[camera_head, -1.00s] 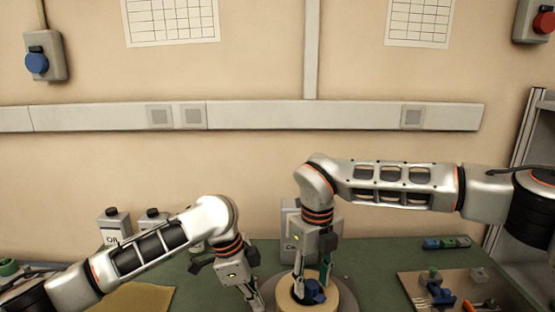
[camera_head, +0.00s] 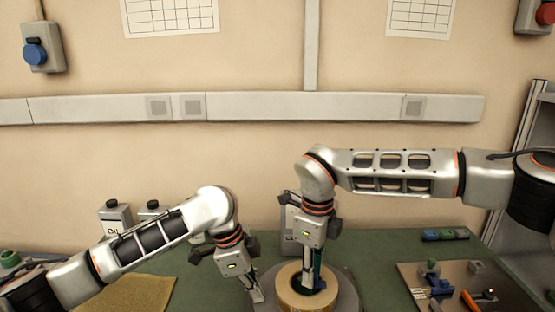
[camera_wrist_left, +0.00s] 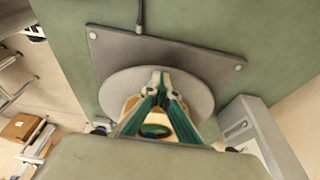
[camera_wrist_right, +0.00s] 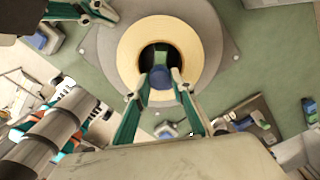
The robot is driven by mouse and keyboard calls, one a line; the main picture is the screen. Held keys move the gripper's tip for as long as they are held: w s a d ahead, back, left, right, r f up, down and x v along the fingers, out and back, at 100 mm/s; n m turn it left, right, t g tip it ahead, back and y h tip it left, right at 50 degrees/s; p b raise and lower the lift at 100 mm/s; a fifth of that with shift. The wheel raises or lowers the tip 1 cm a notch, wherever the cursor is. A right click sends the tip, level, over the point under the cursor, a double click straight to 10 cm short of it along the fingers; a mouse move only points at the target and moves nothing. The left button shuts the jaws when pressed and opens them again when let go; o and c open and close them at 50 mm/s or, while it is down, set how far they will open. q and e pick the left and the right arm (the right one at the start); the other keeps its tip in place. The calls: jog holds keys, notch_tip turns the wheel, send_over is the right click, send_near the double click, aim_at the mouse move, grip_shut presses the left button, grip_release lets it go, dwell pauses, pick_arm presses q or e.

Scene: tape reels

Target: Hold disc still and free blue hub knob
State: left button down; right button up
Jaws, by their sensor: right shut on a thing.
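The grey disc (camera_wrist_left: 197,92) lies on a square base plate, with a tan tape reel (camera_head: 290,303) on top. The blue hub knob (camera_wrist_right: 161,77) is at the reel's dark central hole. My right gripper (camera_wrist_right: 163,76) points down into the hole and is shut on the knob. I cannot tell whether the knob has risen. My left gripper (camera_wrist_left: 161,80) points down at the disc's left side in the head view (camera_head: 257,298). Its fingertips look together. Whether they touch the disc is unclear.
A board with blue, green and orange parts (camera_head: 440,290) lies at the right. Oil containers (camera_head: 115,218) and a tan mat (camera_head: 125,295) are at the left. A grey box (camera_head: 292,220) stands behind the reel. Green bench between is mostly clear.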

pick_arm(q)
jog(key=shift+s+a+f, duration=0.1)
jog(key=shift+f, duration=0.3)
pick_arm(e)
jog(key=n, duration=0.4)
jog(key=shift+s, duration=0.1)
jog(key=n, duration=0.3)
jog(key=shift+a+n, duration=0.1)
jog(key=shift+n, duration=0.3)
jog(key=n, duration=0.3)
jog(key=shift+s+f+n, duration=0.1)
jog(key=shift+n, duration=0.2)
jog(key=n, duration=1)
jog(key=shift+f+n, duration=0.1)
jog(key=shift+n, duration=0.3)
jog(key=n, duration=0.6)
